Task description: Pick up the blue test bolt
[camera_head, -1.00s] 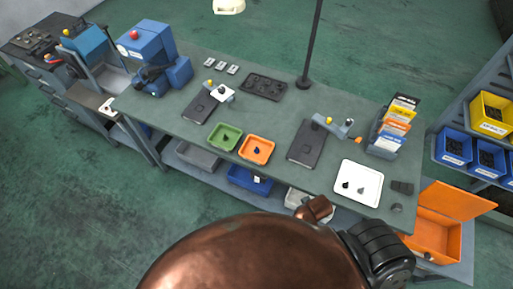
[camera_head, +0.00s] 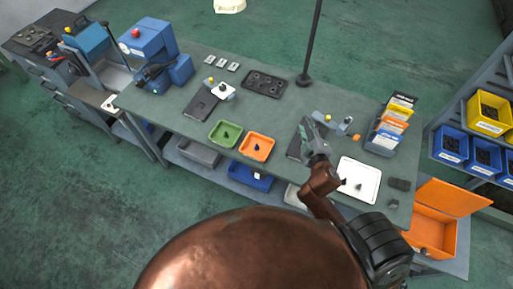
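A small dark blue bolt (camera_head: 257,149) shows in the orange tray (camera_head: 268,144) on the workbench. A small dark piece (camera_head: 226,134) lies in the green tray (camera_head: 213,136) to its left. On the white tray (camera_head: 371,176) at the right, small dark pieces show, partly hidden by my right arm. My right gripper (camera_head: 306,125) is above the bench, right of the orange tray and over the right dark plate; it is apart from the blue bolt. Its fingers are too small to tell open from shut. My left gripper is out of view.
A blue machine (camera_head: 148,42) stands at the back left. A thin black post (camera_head: 312,45) rises behind the trays. A card rack (camera_head: 385,135) stands on the right. A black tray (camera_head: 264,84) lies at the back.

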